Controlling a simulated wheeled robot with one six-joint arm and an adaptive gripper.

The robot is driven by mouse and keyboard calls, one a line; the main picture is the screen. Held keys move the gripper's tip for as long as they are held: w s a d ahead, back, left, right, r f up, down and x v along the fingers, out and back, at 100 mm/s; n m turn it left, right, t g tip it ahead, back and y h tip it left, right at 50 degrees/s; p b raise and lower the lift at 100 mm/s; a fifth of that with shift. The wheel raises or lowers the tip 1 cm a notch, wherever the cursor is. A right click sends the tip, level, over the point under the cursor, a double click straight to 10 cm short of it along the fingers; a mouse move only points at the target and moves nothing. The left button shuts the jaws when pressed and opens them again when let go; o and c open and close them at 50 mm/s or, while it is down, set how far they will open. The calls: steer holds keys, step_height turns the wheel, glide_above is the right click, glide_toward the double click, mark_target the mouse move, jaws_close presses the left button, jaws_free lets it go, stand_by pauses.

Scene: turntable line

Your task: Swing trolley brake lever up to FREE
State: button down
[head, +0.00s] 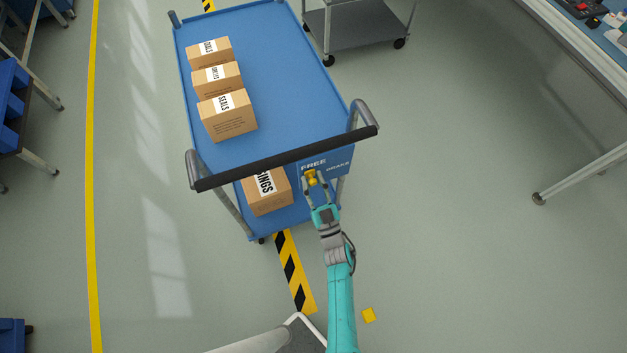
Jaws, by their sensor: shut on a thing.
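The blue trolley (283,80) stands ahead of me with a black push handle (290,159) across its near end. Below the handle is a blue plate (340,161) lettered FREE and BRAKE. The brake lever's yellow knob (311,175) shows just below the word FREE. My gripper (313,182) is at the plate, shut on the yellow knob. The rest of the lever is hidden by the gripper, so its exact angle is hard to tell.
Several cardboard boxes (228,116) ride on the trolley's top deck, and another box (267,192) is on the lower deck. A grey cart (365,30) stands behind, right. A workbench (585,45) is at the right. A yellow block (369,315) lies on the floor near my arm. Floor at right is clear.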

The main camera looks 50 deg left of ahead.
steer(key=c, duration=1)
jaws_free()
steer(key=v, duration=1.2)
steer(key=shift+s, duration=0.1)
